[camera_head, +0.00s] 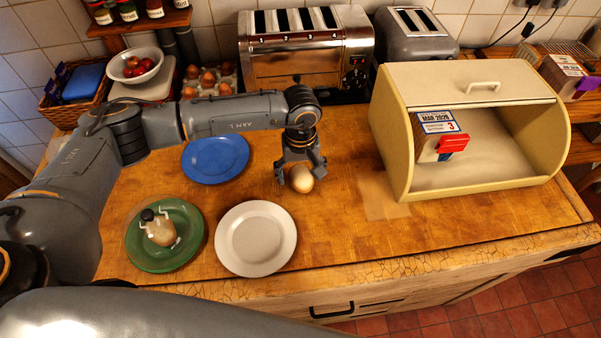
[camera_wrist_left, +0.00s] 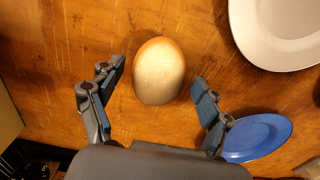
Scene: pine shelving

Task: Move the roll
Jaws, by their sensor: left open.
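The roll (camera_head: 301,179) is a small, round, pale brown thing on the wooden worktop, between the blue plate and the bread bin. In the left wrist view the roll (camera_wrist_left: 160,72) looks egg-shaped, with a browner top edge. My left gripper (camera_head: 302,176) points down over it. Its fingers (camera_wrist_left: 153,95) are open, one on each side of the roll, with gaps visible on both sides in the wrist view. My right gripper is out of view.
A white plate (camera_head: 256,267) and a green plate (camera_head: 140,258) with a pale, round item stand near the front edge. A blue plate (camera_head: 215,160) lies behind. An open cream bread bin (camera_head: 405,150) holding a carton (camera_head: 428,153) stands right. A toaster (camera_head: 300,65) stands behind.

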